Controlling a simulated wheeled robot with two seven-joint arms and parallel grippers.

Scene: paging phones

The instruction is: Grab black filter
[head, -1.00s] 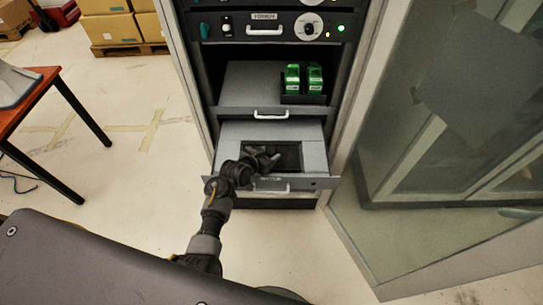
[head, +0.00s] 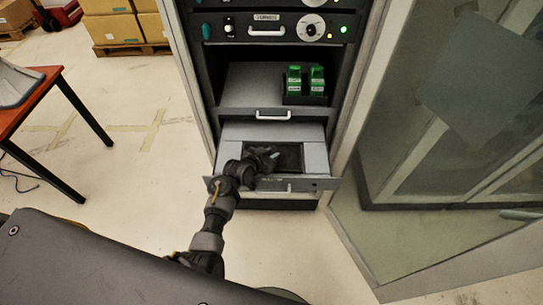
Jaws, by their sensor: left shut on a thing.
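My left gripper (head: 268,158) reaches over the recess of the pulled-out lower drawer (head: 313,154) in the rack. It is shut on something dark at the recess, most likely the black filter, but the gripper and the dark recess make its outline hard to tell. The dark recess (head: 290,157) shows to the right of the gripper. My right gripper is not in view.
A shelf above holds two green modules (head: 304,80) in a dark holder. An open glass door (head: 440,130) stands on the right. An orange table (head: 30,100) is at the left, with boxes (head: 125,28) behind. The floor between is clear.

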